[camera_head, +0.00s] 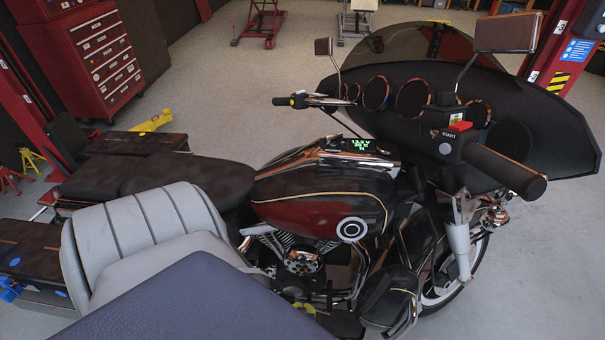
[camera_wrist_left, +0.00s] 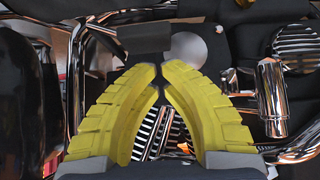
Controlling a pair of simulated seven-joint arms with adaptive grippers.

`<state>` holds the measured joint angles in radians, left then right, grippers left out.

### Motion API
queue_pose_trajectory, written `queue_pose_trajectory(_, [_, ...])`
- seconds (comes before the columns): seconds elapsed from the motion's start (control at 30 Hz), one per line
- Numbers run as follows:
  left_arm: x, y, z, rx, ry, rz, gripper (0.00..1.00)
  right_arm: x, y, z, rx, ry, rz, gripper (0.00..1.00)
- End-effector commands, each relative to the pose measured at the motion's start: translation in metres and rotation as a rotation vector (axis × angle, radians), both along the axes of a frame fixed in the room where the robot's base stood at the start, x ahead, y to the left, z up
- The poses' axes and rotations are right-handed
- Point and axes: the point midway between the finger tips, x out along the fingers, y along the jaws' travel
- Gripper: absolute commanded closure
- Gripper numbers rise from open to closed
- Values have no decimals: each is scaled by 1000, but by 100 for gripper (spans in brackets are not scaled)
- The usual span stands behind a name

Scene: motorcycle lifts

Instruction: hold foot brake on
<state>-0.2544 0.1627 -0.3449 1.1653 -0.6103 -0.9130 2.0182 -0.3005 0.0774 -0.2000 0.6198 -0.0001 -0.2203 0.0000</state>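The motorcycle (camera_head: 318,205) stands across the head view, its front end to the right. Yellow fingers of my left gripper (camera_head: 304,308) show low beside the engine. In the left wrist view, the left gripper's (camera_wrist_left: 159,78) ribbed yellow fingers curve together, their tips close to each other with nothing visible between them. A dark flat pad (camera_wrist_left: 145,39), which may be the foot brake pedal, lies just beyond the tips. I cannot tell whether the fingers touch it. No foot brake can be made out in the head view. My right gripper is not in view.
Chrome pipes (camera_wrist_left: 272,95) and engine parts crowd around the fingers. The handlebar grip (camera_head: 508,171) and fairing (camera_head: 465,110) stick out at the right. A red tool cabinet (camera_head: 82,58) stands at the back left. Bare floor (camera_head: 225,85) lies behind the motorcycle.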

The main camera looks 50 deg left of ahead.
Motion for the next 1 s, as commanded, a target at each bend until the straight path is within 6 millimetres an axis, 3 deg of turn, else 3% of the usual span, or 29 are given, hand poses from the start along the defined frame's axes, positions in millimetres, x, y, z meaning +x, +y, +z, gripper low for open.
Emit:
queue_pose_trajectory(0.23, [-1, -1, -12, -1, -1, -1, 100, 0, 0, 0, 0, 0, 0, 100])
queue_pose_trajectory(1.0, [-4, 1, -24, -47, -53, 3, 100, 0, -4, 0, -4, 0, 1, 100])
